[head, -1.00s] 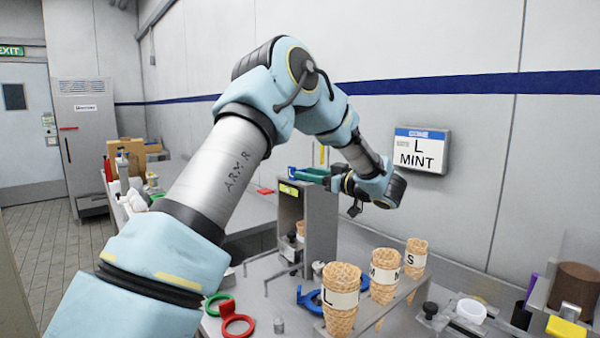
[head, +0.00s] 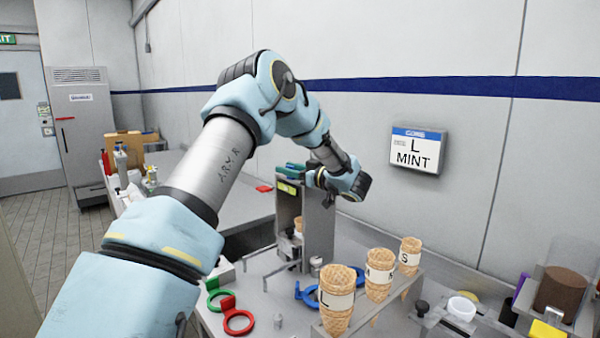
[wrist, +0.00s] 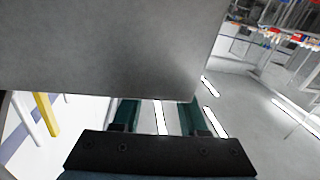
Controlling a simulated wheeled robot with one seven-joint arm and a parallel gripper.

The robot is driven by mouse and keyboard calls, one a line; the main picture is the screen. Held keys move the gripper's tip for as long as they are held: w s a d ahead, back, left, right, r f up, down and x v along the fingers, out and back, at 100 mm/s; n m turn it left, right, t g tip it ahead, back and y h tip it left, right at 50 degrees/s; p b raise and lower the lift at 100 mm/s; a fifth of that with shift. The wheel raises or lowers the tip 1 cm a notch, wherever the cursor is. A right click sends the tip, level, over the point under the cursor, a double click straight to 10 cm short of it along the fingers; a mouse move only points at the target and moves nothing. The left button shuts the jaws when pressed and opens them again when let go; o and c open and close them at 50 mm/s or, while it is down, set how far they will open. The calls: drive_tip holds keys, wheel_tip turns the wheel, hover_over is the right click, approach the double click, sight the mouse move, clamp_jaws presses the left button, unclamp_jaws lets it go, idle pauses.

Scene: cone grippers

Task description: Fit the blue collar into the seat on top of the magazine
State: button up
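The blue collar (head: 308,293) lies on the counter, to the right of the red and green collars and partly hidden behind the cones. The magazine (head: 320,225) is a tall grey box with a yellow-green tag on its front. My gripper (head: 288,171) is at the magazine's top. Its teal fingers also show spread apart in the wrist view (wrist: 160,115), with a gap between them. A large grey surface hides the fingertips there. I see no blue collar between the fingers. The seat on top is hidden by the gripper.
A green collar (head: 214,298) and a red collar (head: 237,320) lie on the counter at front left. Cones marked L (head: 337,298), M (head: 379,272) and S (head: 410,252) stand in a rack. A wall sign (head: 418,150) reads L MINT. A white cup (head: 462,307) stands at right.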

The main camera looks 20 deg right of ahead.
clamp_jaws()
drive_tip(key=shift+r, duration=0.1)
idle(0.5)
